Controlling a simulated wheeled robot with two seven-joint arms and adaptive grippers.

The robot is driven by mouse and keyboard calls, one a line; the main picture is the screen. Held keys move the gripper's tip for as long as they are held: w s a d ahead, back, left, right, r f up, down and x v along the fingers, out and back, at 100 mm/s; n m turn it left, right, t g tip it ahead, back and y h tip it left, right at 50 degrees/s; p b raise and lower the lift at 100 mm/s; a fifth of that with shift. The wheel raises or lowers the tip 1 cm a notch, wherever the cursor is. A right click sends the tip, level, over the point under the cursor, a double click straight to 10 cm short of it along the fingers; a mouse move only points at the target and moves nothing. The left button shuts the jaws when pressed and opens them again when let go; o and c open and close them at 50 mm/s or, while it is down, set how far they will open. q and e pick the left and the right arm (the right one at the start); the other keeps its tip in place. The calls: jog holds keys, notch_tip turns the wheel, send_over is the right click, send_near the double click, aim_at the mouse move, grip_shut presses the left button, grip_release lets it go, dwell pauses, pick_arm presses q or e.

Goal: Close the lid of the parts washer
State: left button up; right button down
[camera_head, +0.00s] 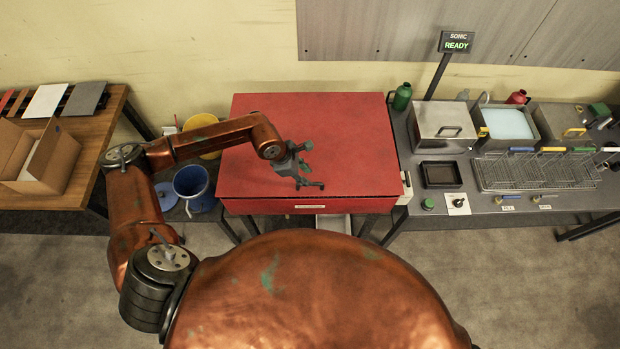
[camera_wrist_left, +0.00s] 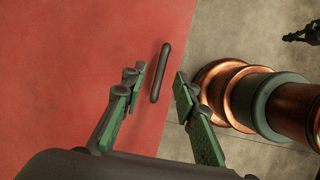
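The parts washer is a red box on legs in the middle of the head view, with a labelled front face (camera_head: 345,206). Its broad red lid (camera_head: 340,125) lies down over the tub, and I see no gap along the front edge. The lid also fills the left of the left wrist view (camera_wrist_left: 70,70). A dark bar handle (camera_wrist_left: 161,72) sits near the lid's edge. My left gripper (camera_head: 304,172) is over the front part of the lid. In the left wrist view its fingers (camera_wrist_left: 160,78) are apart, with the handle appearing between their tips; contact is unclear.
A bench with a steel ultrasonic tank (camera_head: 443,128), a wire basket (camera_head: 535,172) and a READY display (camera_head: 456,42) stands at right. A blue bucket (camera_head: 192,183) is on the left, beside a wooden table with an open carton (camera_head: 40,155). A dark shape at the wrist view's right edge is unclear.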

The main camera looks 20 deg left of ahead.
pick_arm(q)
jog(key=v, duration=0.8)
jog(key=shift+s+a+f+b+x, duration=0.15)
jog(key=shift+a+b+x, duration=0.15)
jog(key=shift+b+x, duration=2)
jog(key=shift+s+a+f+b+x, duration=0.15)
jog(key=shift+a+b+x, duration=0.2)
jog(key=shift+b+x, duration=1.9)
jog(key=shift+s+a+f+b+x, duration=0.25)
jog(key=shift+b+x, duration=1.55)
jog(key=shift+b, duration=0.95)
jog(key=shift+r, duration=0.1)
jog(key=shift+w, duration=0.1)
grip_shut()
jog(key=shift+r, duration=0.1)
